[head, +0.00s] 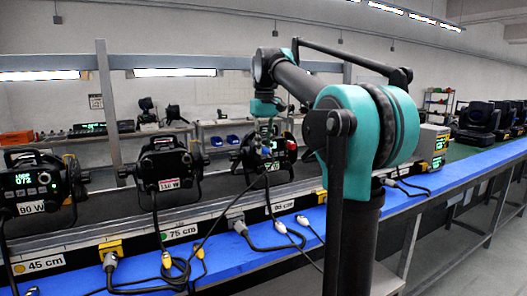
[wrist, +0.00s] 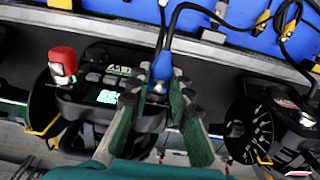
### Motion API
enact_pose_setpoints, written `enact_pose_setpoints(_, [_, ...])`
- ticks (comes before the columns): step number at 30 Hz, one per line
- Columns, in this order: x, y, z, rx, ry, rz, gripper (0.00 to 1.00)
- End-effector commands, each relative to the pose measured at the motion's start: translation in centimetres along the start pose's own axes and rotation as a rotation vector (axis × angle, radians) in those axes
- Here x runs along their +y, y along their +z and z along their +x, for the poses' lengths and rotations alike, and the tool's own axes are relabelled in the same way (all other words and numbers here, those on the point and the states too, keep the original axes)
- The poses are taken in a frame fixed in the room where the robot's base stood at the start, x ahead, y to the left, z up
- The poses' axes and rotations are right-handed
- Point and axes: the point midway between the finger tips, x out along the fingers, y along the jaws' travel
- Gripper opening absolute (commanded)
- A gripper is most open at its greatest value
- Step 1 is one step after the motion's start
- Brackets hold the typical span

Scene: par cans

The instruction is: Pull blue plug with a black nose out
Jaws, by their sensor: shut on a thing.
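The blue plug (wrist: 158,86) shows in the wrist view between the fingers of my gripper (wrist: 162,82), with a dark cable running up from it. My gripper is shut on it. The plug is at the panel of a black par can (wrist: 92,105) with a lit green display; whether it is still seated is unclear, and its nose is hidden. A red plug (wrist: 63,60) stands at the panel's left, apart from my fingers. In the head view, my gripper (head: 266,142) is at the third can (head: 252,163), and the red plug (head: 291,145) is just right of it.
Loose cables with yellow and white connectors lie on the blue bench top (head: 150,270). In the wrist view, another can (wrist: 270,130) is close at right.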

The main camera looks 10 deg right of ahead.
Motion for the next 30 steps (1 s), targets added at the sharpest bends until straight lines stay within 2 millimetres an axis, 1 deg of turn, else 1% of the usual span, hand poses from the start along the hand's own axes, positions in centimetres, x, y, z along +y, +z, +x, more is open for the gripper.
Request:
enact_pose_setpoints(14, [0.0,0.2,0.0,0.0,0.0,0.0,0.0])
enact_pose_setpoints(30, [0.0,1.6,0.0,0.0,0.0,0.0,0.0])
